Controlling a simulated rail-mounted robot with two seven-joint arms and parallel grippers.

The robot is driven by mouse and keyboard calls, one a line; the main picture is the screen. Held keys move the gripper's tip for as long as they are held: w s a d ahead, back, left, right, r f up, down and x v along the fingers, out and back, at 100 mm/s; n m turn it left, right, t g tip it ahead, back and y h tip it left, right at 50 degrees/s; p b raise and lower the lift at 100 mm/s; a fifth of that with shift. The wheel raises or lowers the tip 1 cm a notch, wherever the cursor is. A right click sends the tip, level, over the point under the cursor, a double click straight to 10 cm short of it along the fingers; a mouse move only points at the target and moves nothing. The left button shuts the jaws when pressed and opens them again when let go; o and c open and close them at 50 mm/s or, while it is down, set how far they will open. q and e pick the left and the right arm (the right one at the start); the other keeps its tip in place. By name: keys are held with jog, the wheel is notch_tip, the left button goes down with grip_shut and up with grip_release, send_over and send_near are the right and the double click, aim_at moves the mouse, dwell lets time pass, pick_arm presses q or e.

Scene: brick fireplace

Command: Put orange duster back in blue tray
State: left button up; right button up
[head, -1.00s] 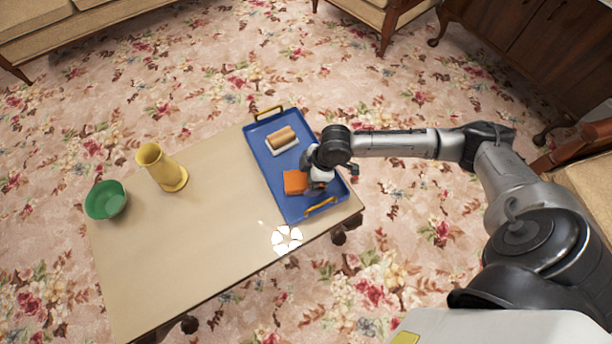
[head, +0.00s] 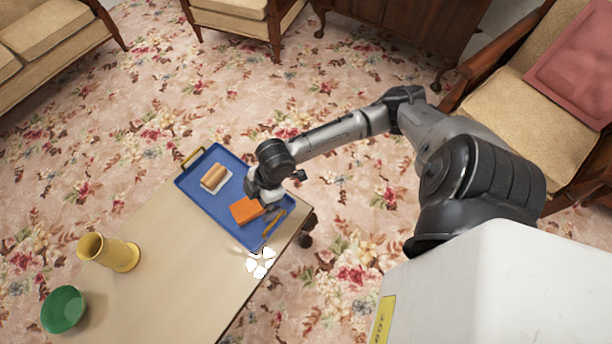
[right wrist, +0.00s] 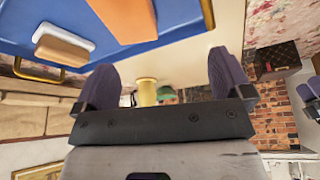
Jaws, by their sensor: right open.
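The orange duster (head: 246,211) lies in the blue tray (head: 228,229), toward the tray's near end by one yellow handle. In the right wrist view the orange duster (right wrist: 124,17) is at the top, on the blue tray floor (right wrist: 175,17). My right gripper (head: 266,202) is just right of the duster and over the tray in the head view. In the right wrist view its two fingers (right wrist: 165,78) are spread apart with nothing between them. Part of the fingers is hidden by the wrist in the head view. My left gripper is out of view.
A tan-and-white block (head: 215,179) sits at the tray's far end. Table space between tray and vase is clear. An armchair (head: 500,105) stands at right.

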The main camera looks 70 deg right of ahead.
jog(key=s+a+f+m+t, duration=0.1)
jog(key=s+a+f+m, duration=0.1)
jog(key=s+a, duration=0.55)
jog(key=s+d+m+h, duration=0.3)
jog(key=s+m, duration=0.4)
jog(key=s, duration=0.1)
jog(key=shift+s+r+h, duration=0.15)
jog(key=shift+s+h, duration=0.15)
jog(key=shift+s, duration=0.05)
